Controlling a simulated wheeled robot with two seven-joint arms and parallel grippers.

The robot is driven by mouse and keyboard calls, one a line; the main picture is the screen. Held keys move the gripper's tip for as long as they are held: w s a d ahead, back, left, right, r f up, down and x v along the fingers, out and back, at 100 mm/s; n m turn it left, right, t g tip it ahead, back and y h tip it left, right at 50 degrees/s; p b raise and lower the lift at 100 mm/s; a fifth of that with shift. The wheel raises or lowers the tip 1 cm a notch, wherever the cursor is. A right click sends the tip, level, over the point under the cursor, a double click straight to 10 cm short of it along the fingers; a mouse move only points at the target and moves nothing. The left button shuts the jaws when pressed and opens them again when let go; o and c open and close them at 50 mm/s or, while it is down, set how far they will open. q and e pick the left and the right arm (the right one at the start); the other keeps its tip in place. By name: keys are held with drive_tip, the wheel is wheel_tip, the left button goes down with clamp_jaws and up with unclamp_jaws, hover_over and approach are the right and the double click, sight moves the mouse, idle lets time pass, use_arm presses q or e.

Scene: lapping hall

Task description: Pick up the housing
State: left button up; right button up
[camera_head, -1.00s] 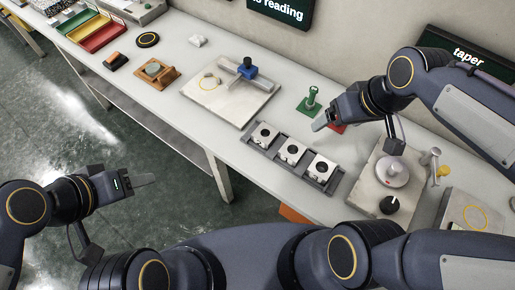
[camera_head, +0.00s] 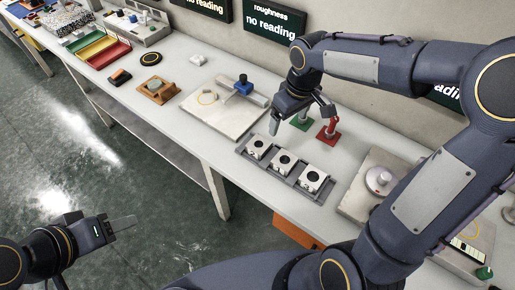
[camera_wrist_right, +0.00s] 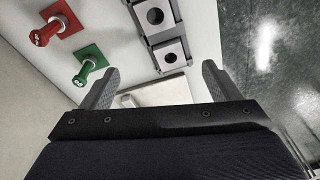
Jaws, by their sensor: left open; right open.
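Three white block-shaped housings with dark round bores sit in a row in a grey tray (camera_head: 299,184): a left one (camera_head: 257,148), a middle one (camera_head: 283,162) and a right one (camera_head: 313,178). Which one the task means cannot be told. My right gripper (camera_head: 276,126) is open and empty, above the bench near the tray's left end. In the right wrist view, two housings (camera_wrist_right: 155,17) (camera_wrist_right: 170,57) show ahead of the open right gripper (camera_wrist_right: 158,76), apart from its fingers. My left gripper (camera_head: 122,223) is open and empty over the floor, away from the bench.
A green-handled stand (camera_head: 302,120) and a red one (camera_head: 329,130) are behind the tray, close to my right gripper. A pale plate (camera_head: 222,112) with a blue-topped fixture (camera_head: 243,86) lies to the left. A round-plate device (camera_head: 378,181) stands to the right, partly behind my right arm.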

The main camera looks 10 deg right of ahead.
sight(259, 141)
drive_tip(key=w+a+f+n, duration=0.1)
drive_tip(key=w+a+f, duration=0.1)
drive_tip(key=f, duration=0.4)
drive_tip(key=w+a+f+n+g+p, duration=0.1)
drive_tip(key=w+a+f, duration=0.1)
drive_tip(key=f, duration=0.3)
drive_tip(key=w+a+f+n+h, duration=0.1)
drive_tip(key=w+a+f, duration=0.1)
drive_tip(key=f, duration=0.4)
drive_tip(key=shift+w+f, duration=0.3)
drive_tip(key=shift+w, duration=0.35)
drive_tip(key=c, duration=1.4)
use_arm(q)
drive_tip(key=shift+s+a+r, duration=0.2)
drive_tip(key=shift+s+r, duration=0.4)
drive_tip(key=shift+s, duration=0.1)
use_arm(e)
drive_tip(key=shift+c, duration=0.3)
drive_tip(key=shift+w+r, duration=0.1)
drive_tip(key=shift+r, duration=0.1)
